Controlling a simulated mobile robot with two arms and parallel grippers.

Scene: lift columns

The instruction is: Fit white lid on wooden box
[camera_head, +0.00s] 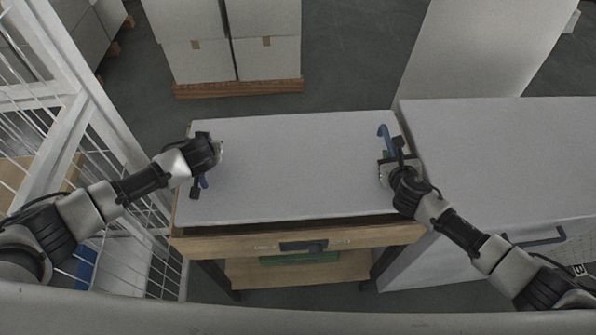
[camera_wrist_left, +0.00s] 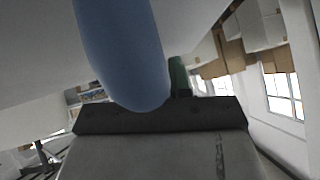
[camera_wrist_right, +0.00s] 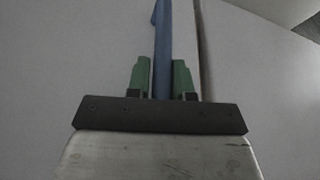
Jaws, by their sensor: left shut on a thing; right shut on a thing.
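The white lid (camera_head: 295,165) is a broad flat panel over the wooden box (camera_head: 220,246), with a blue handle at each short side. A dark gap shows between the lid's front edge and the box's front wall, widest at the right. I cannot tell whether the lid touches the rim elsewhere. My left gripper (camera_head: 204,170) is shut on the left blue handle (camera_wrist_left: 122,50), largely hidden by the gripper in the head view. My right gripper (camera_head: 393,160) is shut on the right blue handle (camera_head: 384,134), which stands between green fingertips in the right wrist view (camera_wrist_right: 162,45).
A light grey cabinet (camera_head: 500,150) stands close against the box's right side. A white wire cage (camera_head: 110,160) is close on the left. White cartons (camera_head: 265,60) on a pallet stand behind. A lower wooden shelf (camera_head: 310,270) holds a green item (camera_head: 290,259).

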